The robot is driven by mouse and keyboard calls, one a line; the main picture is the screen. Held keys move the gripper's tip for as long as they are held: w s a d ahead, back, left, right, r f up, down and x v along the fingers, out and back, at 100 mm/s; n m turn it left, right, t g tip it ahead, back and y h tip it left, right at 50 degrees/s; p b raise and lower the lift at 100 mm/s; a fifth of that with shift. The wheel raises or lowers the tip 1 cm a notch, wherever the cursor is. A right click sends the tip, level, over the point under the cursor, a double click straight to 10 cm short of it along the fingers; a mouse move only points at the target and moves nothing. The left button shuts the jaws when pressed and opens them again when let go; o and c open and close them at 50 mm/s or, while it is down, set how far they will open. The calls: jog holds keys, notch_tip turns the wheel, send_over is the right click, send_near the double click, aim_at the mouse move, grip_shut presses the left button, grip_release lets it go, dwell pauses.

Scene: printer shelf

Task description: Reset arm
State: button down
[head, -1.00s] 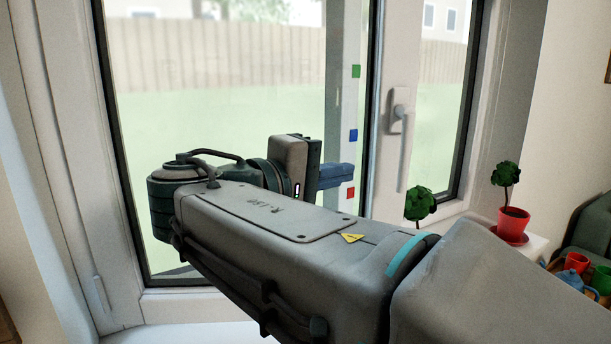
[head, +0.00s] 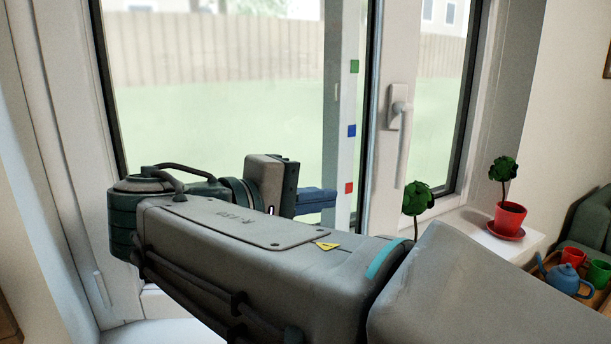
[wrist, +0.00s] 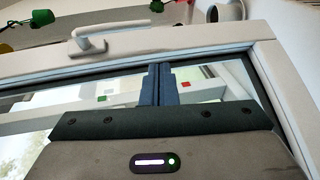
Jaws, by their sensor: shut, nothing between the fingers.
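My gripper (head: 316,201) is in front of the window (head: 230,120) in the head view, at the end of my bent arm. Its blue fingers point right and are together, with nothing between them. In the wrist view the two fingers (wrist: 162,86) stand side by side, closed, over the window glass and its frame. My forearm hides the lower part of the window and part of the sill in the head view.
A white window handle (head: 400,135) is right of my gripper. A red potted plant (head: 508,218) stands on the sill, with another small plant (head: 417,200) nearer my arm. A blue teapot (head: 563,278) and cups sit on a wooden tray at the right.

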jog(key=s+d+f+m+g+y+p, duration=0.1)
jog(key=d+f+g+y+p, duration=0.3)
jog(key=d+f, duration=0.6)
jog(key=s+d+f+m+g+y+p, duration=0.3)
jog(key=s+f+m+y, duration=0.4)
jog(key=f, duration=0.4)
jog(key=shift+s+d+y, duration=0.15)
jog(key=shift+d+y, duration=0.45)
